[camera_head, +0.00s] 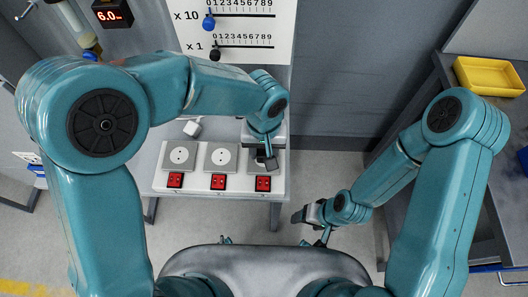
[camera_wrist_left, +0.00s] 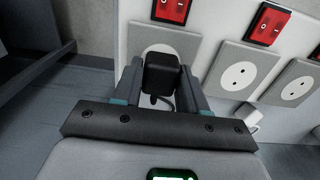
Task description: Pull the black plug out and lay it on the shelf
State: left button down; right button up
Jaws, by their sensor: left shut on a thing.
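The black plug (camera_wrist_left: 162,75) sits between the fingers of my left gripper (camera_wrist_left: 160,88) in the left wrist view, with its cord below it. My left gripper is shut on it, in front of the right-hand socket plate (camera_wrist_left: 165,40). I cannot tell whether its pins are still in the socket. In the head view my left gripper (camera_head: 263,150) is over that socket, and the plug (camera_head: 270,163) shows only in part. My right gripper (camera_head: 312,215) hangs low, right of the socket unit and apart from it; its jaws are unclear. I cannot make out which surface is the shelf.
Two empty round sockets (camera_head: 182,155) (camera_head: 220,157) are to the left, with red switches (camera_head: 218,181) below. A white plug (camera_head: 192,128) lies behind them. A scale board (camera_head: 235,25) stands at the back. A yellow tray (camera_head: 488,76) is on the dark bench at right.

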aim_at(264, 151)
pick_arm(q)
jog(key=shift+r+p, duration=1.75)
jog(key=shift+r, duration=0.95)
